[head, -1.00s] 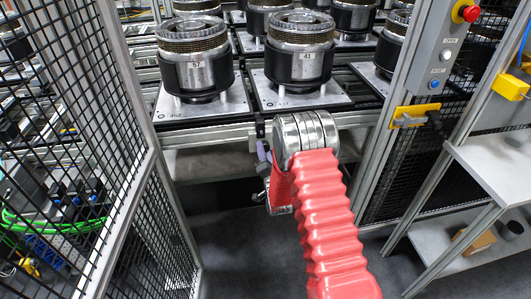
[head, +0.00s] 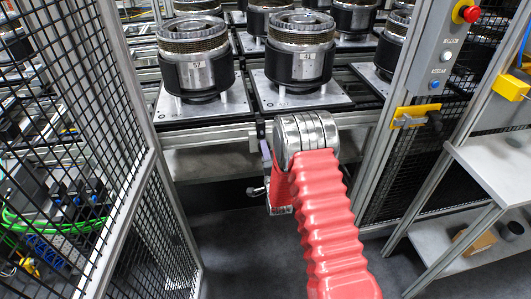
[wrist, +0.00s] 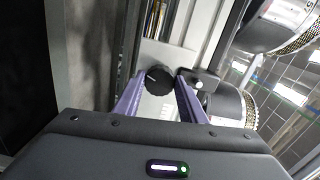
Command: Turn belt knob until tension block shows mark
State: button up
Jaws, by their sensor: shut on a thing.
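The round black knob (wrist: 158,80) sits on a pale plate in the wrist view, with a short light line on its face. My gripper (wrist: 157,84) has its two purple fingers on either side of the knob and is shut on it. In the head view my gripper (head: 265,152) shows only as a bit of purple at the conveyor's front edge, and my red-sleeved arm hides much there. A small dark block (wrist: 200,80) with a pale round spot is right of the knob. I cannot tell if it is the tension block, and I read no mark on it.
Ring-shaped clutch units (head: 300,62) stand on metal pallets (head: 265,96) just behind the conveyor's front edge. A black mesh fence (head: 80,100) is at the left. A post with a red button (head: 468,12) and a shelf (head: 495,165) are at the right.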

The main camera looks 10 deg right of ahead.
jog(key=shift+d+f, duration=0.2)
jog(key=shift+d, duration=0.1)
jog(key=o, duration=1.1)
jog(key=shift+a+r, duration=0.1)
jog(key=shift+a, duration=0.05)
jog(key=shift+c, duration=0.2)
jog(key=shift+s, duration=0.1)
jog(key=s, duration=1.3)
jog(key=shift+s, duration=0.35)
